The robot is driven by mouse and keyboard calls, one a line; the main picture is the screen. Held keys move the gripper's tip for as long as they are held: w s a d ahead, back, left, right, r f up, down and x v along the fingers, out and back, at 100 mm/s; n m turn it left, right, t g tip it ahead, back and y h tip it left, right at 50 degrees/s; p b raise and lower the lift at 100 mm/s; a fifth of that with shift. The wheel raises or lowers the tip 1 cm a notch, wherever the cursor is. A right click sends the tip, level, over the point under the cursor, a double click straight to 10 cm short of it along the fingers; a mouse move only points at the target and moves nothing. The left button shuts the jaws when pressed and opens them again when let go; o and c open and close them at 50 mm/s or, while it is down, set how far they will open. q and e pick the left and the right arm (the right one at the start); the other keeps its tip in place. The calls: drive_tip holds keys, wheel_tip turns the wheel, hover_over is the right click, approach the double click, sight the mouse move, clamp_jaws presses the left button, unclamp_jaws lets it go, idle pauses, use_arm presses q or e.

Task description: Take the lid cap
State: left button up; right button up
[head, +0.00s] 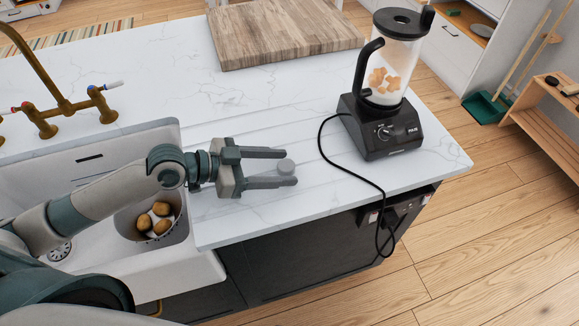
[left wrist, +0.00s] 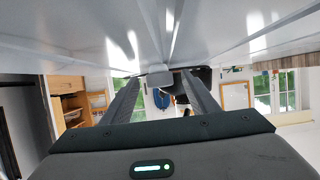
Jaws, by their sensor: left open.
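The lid cap (head: 286,165) is a small grey round piece on the white counter near its front edge. It also shows in the left wrist view as a small grey block (left wrist: 160,79) between the fingertips. My left gripper (head: 290,168) is open, with one finger on each side of the cap near the tips. I cannot tell whether either finger touches it. The blender (head: 383,118) stands upright to the right, with a black lid (head: 398,21) on a clear jar holding orange-tan chunks. My right gripper is not in view.
A black cord (head: 345,171) runs from the blender across the counter and over the front edge. A wooden board (head: 285,35) lies at the back. At left are a white sink (head: 205,266) with a pot of potatoes (head: 160,209) and a brass faucet (head: 60,105).

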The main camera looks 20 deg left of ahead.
use_arm(q)
drive_tip(key=c, duration=0.9)
drive_tip(key=shift+c, duration=1)
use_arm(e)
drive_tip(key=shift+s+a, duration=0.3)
use_arm(q)
drive_tip(key=shift+r, duration=0.1)
